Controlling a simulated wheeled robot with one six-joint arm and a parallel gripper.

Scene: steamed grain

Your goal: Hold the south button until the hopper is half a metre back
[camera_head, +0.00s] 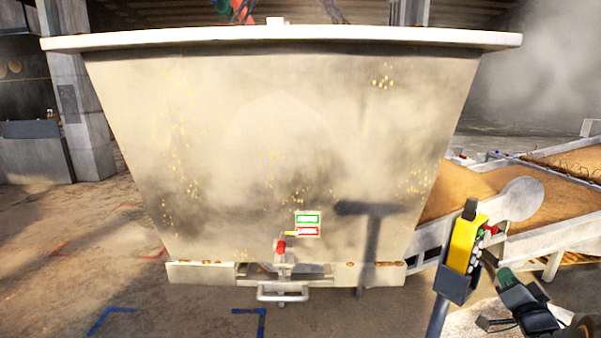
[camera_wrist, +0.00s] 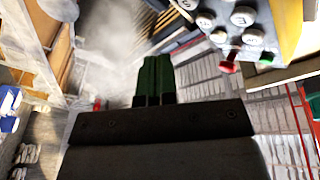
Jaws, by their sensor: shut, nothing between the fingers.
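The hopper (camera_head: 270,130) is a large pale, dusty metal bin that fills the middle of the head view. A yellow button pendant (camera_head: 463,243) sits in a dark holder on a post to its right. The pendant also shows at the top right of the wrist view (camera_wrist: 284,22), with several round white buttons (camera_wrist: 243,16), a red one and a green one. The button markings are too small to tell which is south. My gripper (camera_head: 504,273) is shut and empty, with green fingers (camera_wrist: 157,60), just right of the pendant and apart from the buttons.
Blue corner marks (camera_head: 110,317) and red marks (camera_head: 60,248) lie on the floor near the hopper. A grain-filled trough (camera_head: 560,200) stands behind the pendant on the right. A concrete pillar (camera_head: 82,90) stands at the left. Open floor lies front left.

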